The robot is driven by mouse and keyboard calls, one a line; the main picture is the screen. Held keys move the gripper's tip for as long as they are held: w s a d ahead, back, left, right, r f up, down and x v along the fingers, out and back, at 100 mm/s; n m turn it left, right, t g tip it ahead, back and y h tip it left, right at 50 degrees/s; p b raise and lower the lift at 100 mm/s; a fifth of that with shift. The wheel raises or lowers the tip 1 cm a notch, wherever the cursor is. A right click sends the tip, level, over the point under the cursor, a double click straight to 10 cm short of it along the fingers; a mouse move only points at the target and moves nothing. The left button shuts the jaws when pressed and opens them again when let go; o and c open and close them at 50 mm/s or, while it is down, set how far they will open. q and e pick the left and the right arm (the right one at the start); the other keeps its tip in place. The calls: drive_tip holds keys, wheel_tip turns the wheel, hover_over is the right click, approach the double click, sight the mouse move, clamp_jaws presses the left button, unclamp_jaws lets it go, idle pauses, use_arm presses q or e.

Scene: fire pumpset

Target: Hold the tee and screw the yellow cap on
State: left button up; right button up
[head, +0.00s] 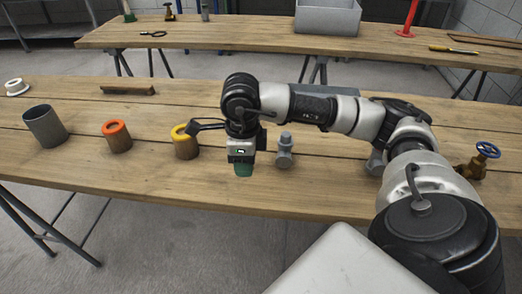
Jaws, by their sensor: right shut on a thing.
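My right gripper (243,163) points down over the near edge of the middle table. It is shut on a small green piece (243,170), mostly hidden by the gripper, so I cannot tell its full shape. A grey pipe fitting that looks like the tee (285,152) stands upright on the table, just right of the gripper and apart from it. A brown cylinder with a yellow rim, which may be the yellow cap (185,143), stands left of the gripper. My left gripper is not in view.
An orange-rimmed brown cylinder (117,136), a wide grey pipe (45,126) and a white ring (17,87) stand on the left. A brass valve with a blue wheel (486,152) is at right. Another grey fitting (376,162) is partly behind my arm. A grey bin (328,18) stands behind.

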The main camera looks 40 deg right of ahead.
drive_tip(key=a+n, duration=0.1)
drive_tip(key=n, duration=0.3)
drive_tip(key=w+a+f+n, duration=0.1)
drive_tip(key=a+n, duration=0.1)
drive_tip(key=n, duration=0.2)
drive_tip(key=a+n, duration=0.1)
drive_tip(key=n, duration=0.2)
drive_tip(key=shift+w+a+f+n, duration=0.2)
drive_tip(key=shift+w+a+n, duration=0.15)
drive_tip(key=shift+n, duration=0.05)
drive_tip(key=a+n, duration=0.1)
drive_tip(key=n, duration=0.3)
drive_tip(key=w+a+n, duration=0.1)
drive_tip(key=a+n, duration=0.1)
drive_tip(key=n, duration=0.2)
drive_tip(key=a+f+n, duration=0.1)
drive_tip(key=a+n, duration=0.1)
drive_tip(key=n, duration=0.2)
drive_tip(key=shift+w+n, duration=0.15)
drive_tip(key=shift+n, duration=0.15)
drive_tip(key=shift+w+a+f+n, duration=0.1)
drive_tip(key=shift+a+n, duration=0.15)
drive_tip(key=shift+n, duration=0.45)
drive_tip(key=shift+a+n, duration=0.2)
drive_tip(key=shift+n, duration=0.5)
